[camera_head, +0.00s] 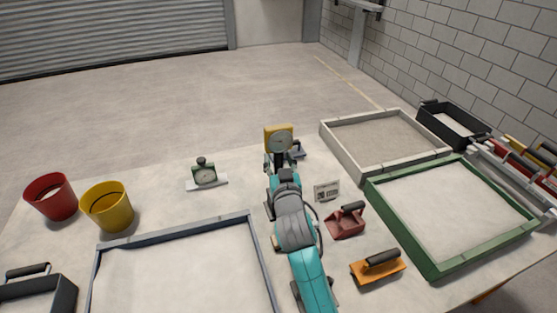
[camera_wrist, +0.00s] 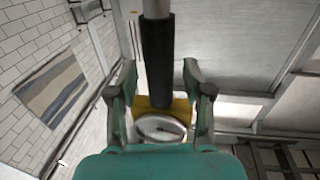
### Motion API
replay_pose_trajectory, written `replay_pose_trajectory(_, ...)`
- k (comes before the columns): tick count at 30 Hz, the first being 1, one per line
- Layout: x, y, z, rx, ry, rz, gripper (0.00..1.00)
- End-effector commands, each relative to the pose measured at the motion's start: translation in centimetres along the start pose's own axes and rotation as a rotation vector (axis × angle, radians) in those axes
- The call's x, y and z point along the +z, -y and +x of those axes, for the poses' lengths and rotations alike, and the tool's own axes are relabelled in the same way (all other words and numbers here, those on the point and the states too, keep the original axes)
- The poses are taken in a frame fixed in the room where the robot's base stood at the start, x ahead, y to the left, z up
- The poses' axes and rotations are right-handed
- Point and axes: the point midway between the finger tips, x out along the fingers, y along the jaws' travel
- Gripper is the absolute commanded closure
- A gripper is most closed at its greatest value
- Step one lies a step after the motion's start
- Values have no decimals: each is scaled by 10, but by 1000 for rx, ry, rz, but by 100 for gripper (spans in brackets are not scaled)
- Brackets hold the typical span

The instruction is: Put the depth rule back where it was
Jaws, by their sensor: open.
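My gripper (camera_head: 281,163) is at the table's far side, open. In the wrist view its two fingers (camera_wrist: 160,78) stand on either side of a black grip with a grey metal rod (camera_wrist: 157,50). A yellow body with a round dial (camera_wrist: 160,127) sits at the near end of the grip. In the head view the yellow dial tool (camera_head: 278,138) shows just beyond my gripper, which partly hides it. A smaller green dial gauge (camera_head: 204,174) stands on a pale base to the left. I cannot tell for sure which of these is the depth rule.
A blue-edged sand tray (camera_head: 173,234) lies front left, with yellow (camera_head: 107,210) and red (camera_head: 50,198) buckets beyond. A green-edged tray (camera_head: 408,232) and a pale-framed tray (camera_head: 345,152) lie right. A red scoop (camera_head: 346,222), orange float (camera_head: 377,270) and small card (camera_head: 327,190) lie near my arm.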

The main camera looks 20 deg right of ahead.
Motion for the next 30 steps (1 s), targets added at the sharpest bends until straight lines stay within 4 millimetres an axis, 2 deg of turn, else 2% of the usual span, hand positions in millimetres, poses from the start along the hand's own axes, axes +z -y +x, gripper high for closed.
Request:
replay_pose_trajectory(15,1,0,-94,-1,2,-2,50)
replay_pose_trajectory(21,1,0,-112,-1,2,-1,50)
replay_pose_trajectory(30,1,0,-115,0,1,-1,50)
